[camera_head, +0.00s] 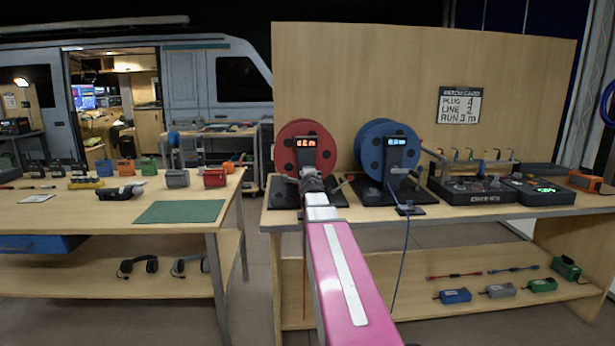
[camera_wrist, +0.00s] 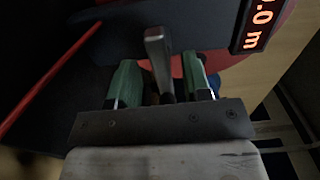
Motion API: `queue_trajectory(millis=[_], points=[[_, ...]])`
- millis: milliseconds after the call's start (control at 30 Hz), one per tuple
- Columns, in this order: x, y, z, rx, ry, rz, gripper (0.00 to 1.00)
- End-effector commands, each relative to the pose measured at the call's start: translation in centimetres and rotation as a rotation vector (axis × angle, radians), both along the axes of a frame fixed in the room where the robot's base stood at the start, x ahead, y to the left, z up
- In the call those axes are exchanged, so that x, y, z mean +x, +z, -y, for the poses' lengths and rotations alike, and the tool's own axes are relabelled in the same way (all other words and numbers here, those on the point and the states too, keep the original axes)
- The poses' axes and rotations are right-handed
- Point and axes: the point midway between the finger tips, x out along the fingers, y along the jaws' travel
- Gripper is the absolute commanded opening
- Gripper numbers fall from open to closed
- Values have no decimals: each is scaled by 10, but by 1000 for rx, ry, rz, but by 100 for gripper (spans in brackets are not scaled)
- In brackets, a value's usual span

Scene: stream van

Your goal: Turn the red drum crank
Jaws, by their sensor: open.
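The red drum (camera_head: 291,146) stands upright on a dark base on the right-hand bench, with a lit display (camera_head: 306,143) on its dark post. In the wrist view the red drum (camera_wrist: 213,60) shows behind my fingers, with the display (camera_wrist: 262,22) at top right. My gripper (camera_wrist: 161,68) is open, with one green finger on each side of a grey bar (camera_wrist: 157,48). The bar looks like part of the crank; I cannot tell whether either finger touches it. In the head view my gripper (camera_head: 312,184) is in front of the drum's post and hides the crank.
A blue drum (camera_head: 376,150) stands close to the right, with a blue cable (camera_head: 407,235) hanging off the bench front. Dark panel boxes (camera_head: 470,192) sit further right. The left table (camera_head: 95,212) holds a green mat and several small devices.

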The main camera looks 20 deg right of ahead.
Motion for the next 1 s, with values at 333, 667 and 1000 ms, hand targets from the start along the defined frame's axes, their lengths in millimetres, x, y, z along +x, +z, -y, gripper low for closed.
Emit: queue_trajectory(millis=[333, 667, 1000], points=[[10, 0, 3, 0, 0, 0, 45], [10, 0, 3, 0, 0, 0, 0], [10, 0, 3, -82, -1, -23, 0]])
